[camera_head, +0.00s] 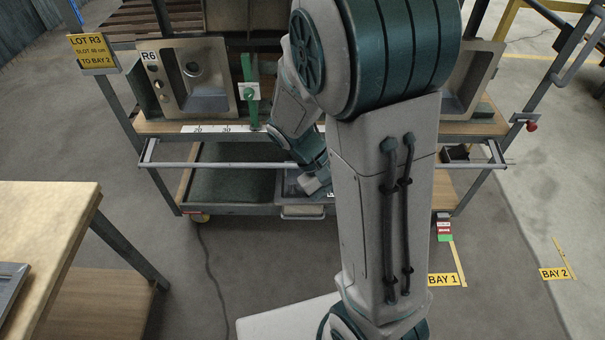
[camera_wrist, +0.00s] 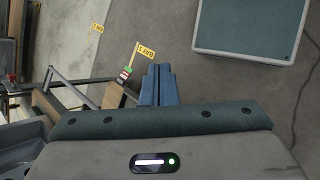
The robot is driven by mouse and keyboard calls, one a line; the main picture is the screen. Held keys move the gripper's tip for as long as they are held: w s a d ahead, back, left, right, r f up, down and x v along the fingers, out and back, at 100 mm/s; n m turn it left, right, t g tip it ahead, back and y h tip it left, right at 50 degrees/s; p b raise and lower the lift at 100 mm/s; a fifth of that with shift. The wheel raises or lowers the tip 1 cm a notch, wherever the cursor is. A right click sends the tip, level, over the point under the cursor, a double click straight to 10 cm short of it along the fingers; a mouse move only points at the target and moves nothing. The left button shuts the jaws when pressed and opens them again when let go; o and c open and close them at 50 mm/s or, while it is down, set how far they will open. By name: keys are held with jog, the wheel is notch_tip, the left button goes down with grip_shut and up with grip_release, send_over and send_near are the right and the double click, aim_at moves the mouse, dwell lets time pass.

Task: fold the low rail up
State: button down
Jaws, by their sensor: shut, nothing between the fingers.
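The low rail (camera_head: 220,165) is a thin pale metal bar along the front of the cart, below the worktop edge. It stands out level from the cart on short side arms, and my arm hides its middle and right-middle part. My gripper (camera_head: 318,184) is low at the cart's front, near the middle of the rail. Whether it touches the rail cannot be told. In the wrist view my gripper (camera_wrist: 157,72) has its blue fingers together with nothing between them, over the floor. A grey bar at the left of that view may be part of the rail.
A wooden table (camera_head: 45,215) stands at the left front. A small red, white and green block (camera_head: 444,228) lies near the BAY 1 label (camera_head: 443,280).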

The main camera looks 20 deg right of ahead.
jog(key=w+d+f+n+t+h+b, duration=0.1)
jog(key=w+d+f+n+h+b, duration=0.25)
jog(key=f+h, duration=0.4)
jog(key=w+d+f+n+t+h+b, duration=0.1)
jog(key=w+d+f+n+h+b, duration=0.15)
jog(key=w+f+h+b, duration=0.4)
jog(key=w+a+f+n+t+y+b, duration=0.35)
jog(key=a+f+n+t+y, duration=0.2)
jog(key=f+n+t, duration=0.65)
jog(key=w+a+f+n+t+y+b, duration=0.35)
jog(key=f+n+t+y, duration=0.35)
jog(key=n+t, duration=0.8)
jog(key=w+d+r+m+t+b, duration=0.1)
jog(key=w+r, duration=0.6)
jog(key=r, duration=0.3)
jog(key=shift+w+d+r+m+t+b, duration=0.25)
jog(key=shift+w+r+m+t+b, duration=0.05)
jog(key=shift+w+r+m+t, duration=0.1)
jog(key=shift+a+r+p, duration=0.1)
jog(key=shift+p, duration=0.2)
jog(key=shift+s+r+g+p, duration=0.15)
jog(key=shift+r+g+p, duration=0.15)
jog(key=shift+p, duration=0.65)
